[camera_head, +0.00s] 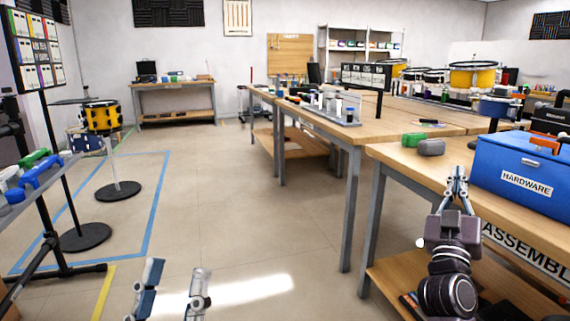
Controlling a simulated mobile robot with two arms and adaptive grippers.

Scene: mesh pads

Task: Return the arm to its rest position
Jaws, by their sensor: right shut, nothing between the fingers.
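My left gripper (173,277) shows at the bottom left of the head view, with its two fingers spread wide apart. Nothing is between them, and bare floor lies behind them. The rest of the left arm is out of the picture. My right gripper (457,170) is at the right, pointing up and away, with its fingertips together and nothing between them. In the picture it overlaps the front edge of the near wooden workbench (395,154), just left of the blue hardware box (520,167). I cannot tell the exact gap between them.
A green item (413,139) and a grey item (431,147) lie on the near bench. A lower shelf (385,275) sits under it. Another bench (330,127) stands beyond. At the left are a yellow drum (102,117) and a black stand (60,268). The middle floor is clear.

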